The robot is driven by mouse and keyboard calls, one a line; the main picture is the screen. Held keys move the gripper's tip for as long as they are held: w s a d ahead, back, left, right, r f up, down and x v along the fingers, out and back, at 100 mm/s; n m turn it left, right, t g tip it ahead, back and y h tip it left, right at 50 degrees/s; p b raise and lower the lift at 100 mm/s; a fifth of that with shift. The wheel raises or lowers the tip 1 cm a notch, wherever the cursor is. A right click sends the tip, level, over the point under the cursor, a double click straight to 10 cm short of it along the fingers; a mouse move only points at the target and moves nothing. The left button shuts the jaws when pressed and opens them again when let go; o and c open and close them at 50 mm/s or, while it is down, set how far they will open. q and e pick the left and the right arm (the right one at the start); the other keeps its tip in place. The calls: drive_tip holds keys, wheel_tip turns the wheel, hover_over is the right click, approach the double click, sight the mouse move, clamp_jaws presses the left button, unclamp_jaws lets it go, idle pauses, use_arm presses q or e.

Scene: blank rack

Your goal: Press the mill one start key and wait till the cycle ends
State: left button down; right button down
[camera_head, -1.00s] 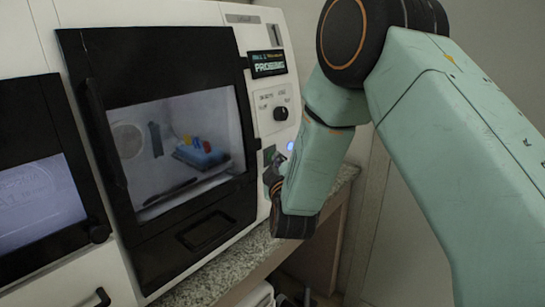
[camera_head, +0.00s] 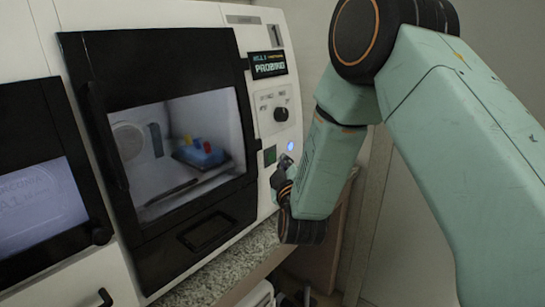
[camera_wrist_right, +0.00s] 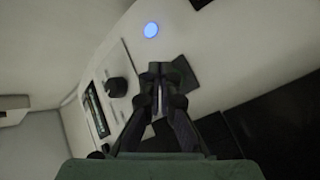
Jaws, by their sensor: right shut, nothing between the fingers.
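Mill one (camera_head: 150,240) is a white machine with a dark-framed door and a window. Its display (camera_head: 268,64) shows a mill label and the word PROBING. Below it are a dark knob (camera_head: 281,114), a lit blue light (camera_head: 291,146) and a green square key (camera_head: 270,156). My right gripper (camera_head: 279,176) is shut and empty, just below and right of the green key, apparently off it. In the wrist view the right gripper (camera_wrist_right: 158,72) points at the white panel, with the blue light (camera_wrist_right: 150,30) above and the knob (camera_wrist_right: 117,87) to the left. My left gripper is not in view.
Through the window, a blue block (camera_head: 199,154) with coloured pieces sits inside. A speckled counter edge (camera_head: 225,270) runs under the mill. A wall is at the right.

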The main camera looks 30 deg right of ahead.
drive_tip(key=shift+s+d+r+p, duration=0.1)
drive_tip(key=shift+s+d+p, duration=0.2)
drive_tip(key=shift+s, duration=0.4)
drive_tip(key=shift+s+d+p, duration=0.3)
drive_tip(key=shift+s, duration=0.45)
drive_tip(key=shift+s+d+r+p, duration=0.1)
drive_tip(key=shift+s+d+p, duration=0.2)
drive_tip(key=shift+s, duration=0.4)
drive_tip(key=s+a+f+m+g+y, duration=0.3)
drive_tip(key=s+a+f+g, duration=0.15)
drive_tip(key=f, duration=0.55)
drive_tip(key=s+a+f+m+g+y, duration=0.3)
drive_tip(key=s+a+f, duration=0.15)
drive_tip(key=f, duration=0.45)
drive_tip(key=s+a+f+g, duration=0.1)
drive_tip(key=s+f+g, duration=0.2)
drive_tip(key=s, duration=0.6)
drive_tip(key=s+a+f+g, duration=0.2)
drive_tip(key=s+f, duration=0.4)
drive_tip(key=s, duration=0.4)
drive_tip(key=s+a+f+g+y, duration=0.1)
drive_tip(key=s+f+g, duration=0.3)
drive_tip(key=s, duration=0.6)
drive_tip(key=shift+a+f, duration=0.2)
drive_tip(key=shift+f, duration=0.45)
drive_tip(key=shift+g, duration=0.25)
